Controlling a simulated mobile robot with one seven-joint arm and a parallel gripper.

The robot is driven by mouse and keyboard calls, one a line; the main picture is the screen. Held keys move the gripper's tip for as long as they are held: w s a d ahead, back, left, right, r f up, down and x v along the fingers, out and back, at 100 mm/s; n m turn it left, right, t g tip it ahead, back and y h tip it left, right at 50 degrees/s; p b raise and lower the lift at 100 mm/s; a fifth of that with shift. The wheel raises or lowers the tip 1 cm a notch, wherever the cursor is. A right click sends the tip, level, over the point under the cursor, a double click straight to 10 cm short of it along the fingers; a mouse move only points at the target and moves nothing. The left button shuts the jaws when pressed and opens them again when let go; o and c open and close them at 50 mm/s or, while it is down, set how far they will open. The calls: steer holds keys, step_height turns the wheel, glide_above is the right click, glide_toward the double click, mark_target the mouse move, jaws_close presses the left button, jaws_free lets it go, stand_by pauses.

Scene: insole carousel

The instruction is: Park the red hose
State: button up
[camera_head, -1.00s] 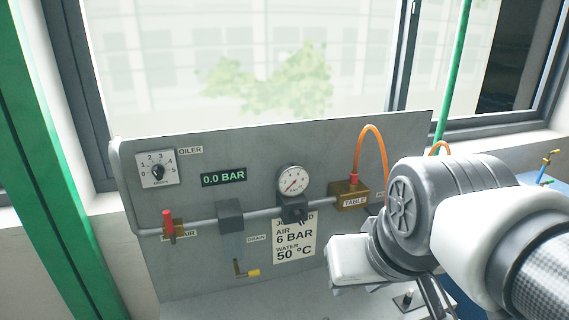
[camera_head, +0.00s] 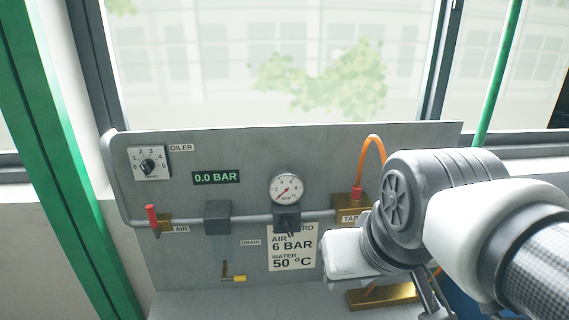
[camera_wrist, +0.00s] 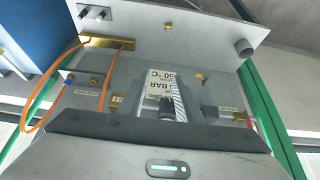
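An orange hose (camera_head: 374,145) with a red end fitting (camera_head: 357,192) rises from the brass block marked TABLE (camera_head: 347,210) and arches down behind my arm. In the wrist view the orange hose (camera_wrist: 36,103) loops at the left, and an orange length runs by a brass bar (camera_wrist: 108,42). The fitting stands upright on the block. In the head view my arm hides the fingertips and part of the hose.
The grey panel (camera_head: 230,150) carries a red-handled air valve (camera_head: 152,217), a gauge (camera_head: 286,189), a display reading 0.0 BAR (camera_head: 217,178), an oiler dial (camera_head: 148,163) and a yellow-ended drain lever (camera_head: 237,278). A green post (camera_head: 60,160) stands at left.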

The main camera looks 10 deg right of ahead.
steer(key=shift+a, duration=0.1)
steer(key=shift+o, duration=1)
steer(key=w+d+r+g+p, duration=0.1)
steer(key=w+d+r, duration=0.1)
steer(key=w+r, duration=0.45)
steer(key=g+p, duration=0.4)
glide_toward(358, 179)
step_height(358, 179, down, 2)
steer(key=shift+a+f, duration=0.1)
steer(key=shift+a, duration=0.05)
steer(key=shift+w+d+f+g, duration=0.2)
steer(key=shift+w+d+g, duration=0.05)
steer(key=shift+w+g, duration=0.05)
steer(key=shift+f, duration=0.1)
